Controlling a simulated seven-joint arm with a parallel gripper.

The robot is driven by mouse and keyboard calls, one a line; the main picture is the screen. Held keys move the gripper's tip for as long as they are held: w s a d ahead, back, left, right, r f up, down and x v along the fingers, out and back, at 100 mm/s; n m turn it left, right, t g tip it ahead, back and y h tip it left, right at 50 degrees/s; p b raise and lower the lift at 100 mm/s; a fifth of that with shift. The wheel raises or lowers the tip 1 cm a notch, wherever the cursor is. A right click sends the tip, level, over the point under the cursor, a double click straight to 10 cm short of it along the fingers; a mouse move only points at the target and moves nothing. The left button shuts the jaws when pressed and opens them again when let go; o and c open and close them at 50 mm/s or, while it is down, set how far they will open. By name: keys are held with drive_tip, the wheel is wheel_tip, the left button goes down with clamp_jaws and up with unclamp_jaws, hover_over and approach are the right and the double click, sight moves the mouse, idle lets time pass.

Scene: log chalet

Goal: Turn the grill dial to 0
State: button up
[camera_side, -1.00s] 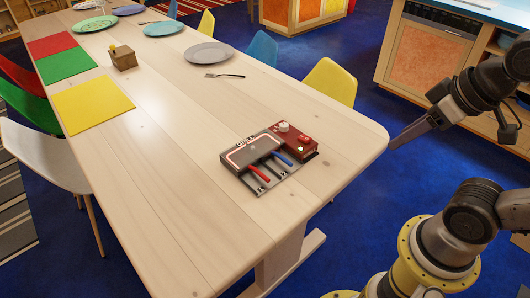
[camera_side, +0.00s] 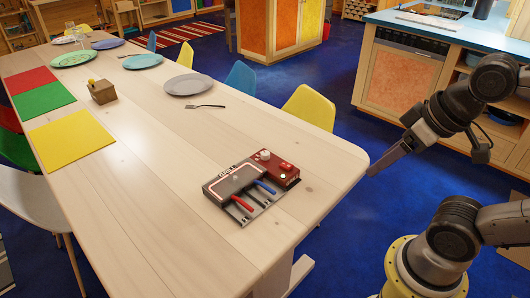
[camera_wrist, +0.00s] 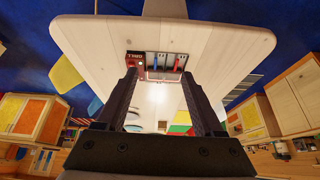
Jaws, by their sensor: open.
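The grill (camera_side: 235,182) sits on the near right part of the wooden table, a grey plate with a red handle (camera_side: 242,204) and a blue handle (camera_side: 265,187) at its front. Beside it is a red control box (camera_side: 284,175) with a white dial (camera_side: 265,155) on top, a red light and a lit green light. The dial's setting is too small to read. In the wrist view the red box (camera_wrist: 135,60) and both handles lie beyond the fingertips. My gripper (camera_side: 372,172) is off the table's right edge, apart from the grill. In the wrist view its fingers (camera_wrist: 159,72) are spread and empty.
The table (camera_side: 165,180) is clear around the grill. A grey plate (camera_side: 188,84) and a fork (camera_side: 206,106) lie behind it. A wooden holder (camera_side: 102,91) and coloured placemats (camera_side: 70,138) are farther left. A yellow chair (camera_side: 310,106) stands at the far edge.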

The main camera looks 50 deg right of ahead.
drive_tip(key=w+r+m, duration=0.2)
drive_tip(key=w+r, duration=0.7)
drive_tip(key=r, duration=0.1)
drive_tip(key=m+g, duration=0.5)
hover_over(265, 153)
wheel_tip(265, 153, down, 23)
wheel_tip(265, 153, down, 14)
drive_tip(key=shift+d+r, duration=0.1)
drive_tip(key=shift+r, duration=0.15)
